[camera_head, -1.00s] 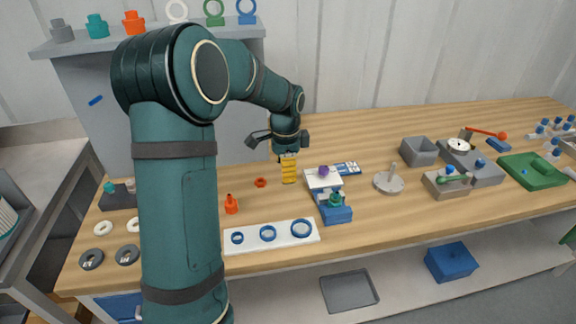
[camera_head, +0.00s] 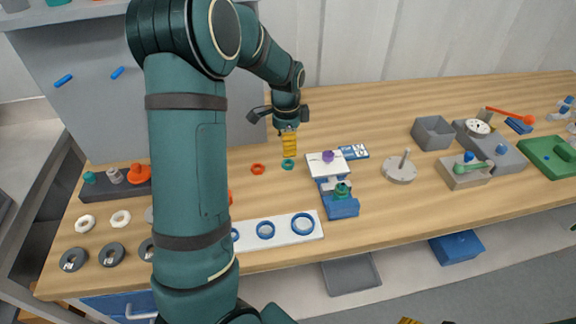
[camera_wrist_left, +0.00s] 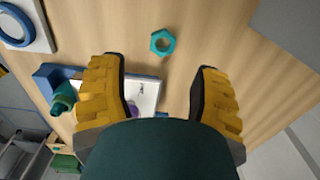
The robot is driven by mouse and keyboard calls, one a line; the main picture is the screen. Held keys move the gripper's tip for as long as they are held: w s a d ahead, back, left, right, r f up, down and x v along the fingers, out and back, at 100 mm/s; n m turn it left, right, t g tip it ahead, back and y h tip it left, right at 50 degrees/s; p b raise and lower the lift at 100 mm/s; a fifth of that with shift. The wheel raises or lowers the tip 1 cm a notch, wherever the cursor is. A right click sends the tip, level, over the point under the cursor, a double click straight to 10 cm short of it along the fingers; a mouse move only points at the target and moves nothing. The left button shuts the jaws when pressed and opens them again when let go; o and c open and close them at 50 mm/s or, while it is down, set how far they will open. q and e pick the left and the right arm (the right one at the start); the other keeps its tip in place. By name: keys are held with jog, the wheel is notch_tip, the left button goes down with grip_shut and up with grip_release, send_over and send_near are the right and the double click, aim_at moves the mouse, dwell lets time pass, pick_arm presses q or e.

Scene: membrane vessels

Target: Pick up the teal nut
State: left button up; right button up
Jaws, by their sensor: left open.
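The teal nut (camera_head: 288,164) lies flat on the wooden table, just right of an orange-red nut (camera_head: 258,169). In the left wrist view the teal nut (camera_wrist_left: 162,42) is a hexagonal ring with an open hole. My left gripper (camera_head: 289,153) points down, just above and behind the nut in the head view. Its yellow fingers are wide apart and empty in the wrist view (camera_wrist_left: 162,66), with the nut centred sideways, beyond the fingertips. Nothing covers the nut. Small yellow parts at the head view's bottom edge look like my right gripper (camera_head: 410,321), mostly out of frame.
A white plate with a purple knob (camera_head: 327,157) and a blue fixture with a teal part (camera_head: 342,190) stand right of the nut. A white board with blue rings (camera_head: 284,231) lies in front. The table behind the left gripper is clear.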

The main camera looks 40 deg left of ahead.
aim_at(288, 163)
pick_arm(q)
notch_tip(288, 163, down, 4)
jog(key=shift+r, duration=0.2)
jog(key=f, duration=0.1)
jog(key=f+b, duration=0.1)
jog(key=f, duration=0.1)
jog(key=f+b, duration=0.1)
jog(key=f, duration=0.1)
jog(key=shift+w+d, duration=0.15)
jog(key=shift+w, duration=0.1)
jog(key=c, duration=0.8)
